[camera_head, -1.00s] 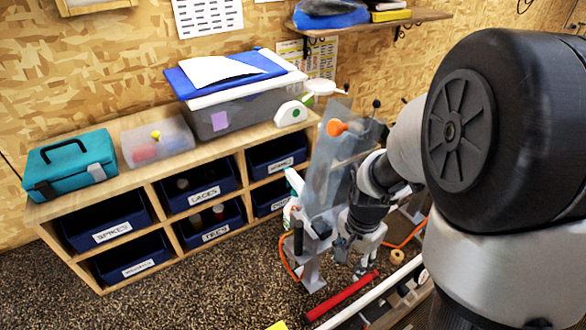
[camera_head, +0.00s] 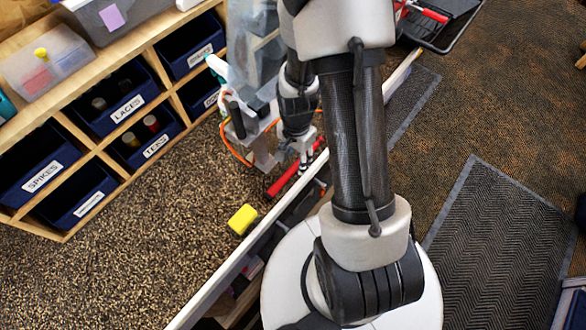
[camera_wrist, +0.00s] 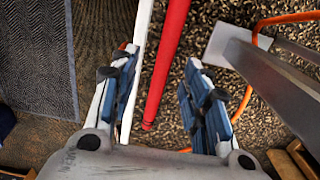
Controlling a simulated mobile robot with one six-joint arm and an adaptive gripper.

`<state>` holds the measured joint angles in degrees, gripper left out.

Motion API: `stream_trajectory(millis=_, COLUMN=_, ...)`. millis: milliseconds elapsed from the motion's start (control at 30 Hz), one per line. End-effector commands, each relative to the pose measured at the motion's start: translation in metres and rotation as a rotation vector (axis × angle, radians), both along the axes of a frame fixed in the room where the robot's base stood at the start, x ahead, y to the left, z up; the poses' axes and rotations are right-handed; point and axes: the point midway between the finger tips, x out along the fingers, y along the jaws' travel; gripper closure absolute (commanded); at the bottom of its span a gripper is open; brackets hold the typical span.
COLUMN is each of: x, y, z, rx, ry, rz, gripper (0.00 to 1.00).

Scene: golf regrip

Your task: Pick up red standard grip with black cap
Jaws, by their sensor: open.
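The red grip (camera_head: 285,180) is a long red rod on the speckled surface, beside a long white edge. My gripper (camera_head: 303,152) is over its far end in the head view and hides part of it. In the wrist view the red grip (camera_wrist: 166,65) runs down from the top edge between the two fingers of my gripper (camera_wrist: 158,70). The fingers are open, with gaps on both sides of the rod. The rod's near end shows a thin dark ring. I cannot make out a black cap. The height of the fingers above the rod is unclear.
A yellow block (camera_head: 242,219) lies near the white edge (camera_head: 235,268). A grey stand (camera_head: 264,150) with an orange cord (camera_head: 236,153) is close to my gripper; the cord also shows in the wrist view (camera_wrist: 285,17). A shelf with labelled blue bins (camera_head: 125,105) stands left.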

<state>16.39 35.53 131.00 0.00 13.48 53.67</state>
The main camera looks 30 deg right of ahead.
Motion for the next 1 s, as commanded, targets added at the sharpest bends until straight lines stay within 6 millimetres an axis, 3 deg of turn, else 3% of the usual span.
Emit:
stream_trajectory(millis=400, x=0.006, y=0.006, z=-0.05, rx=0.001, ry=0.001, rz=0.0, gripper=0.57)
stream_trajectory(millis=667, x=0.006, y=0.005, z=-0.052, rx=0.0, ry=0.0, rz=0.0, gripper=0.57)
stream_trajectory(millis=1000, x=0.006, y=0.005, z=-0.052, rx=0.0, ry=0.0, rz=0.0, gripper=0.78)
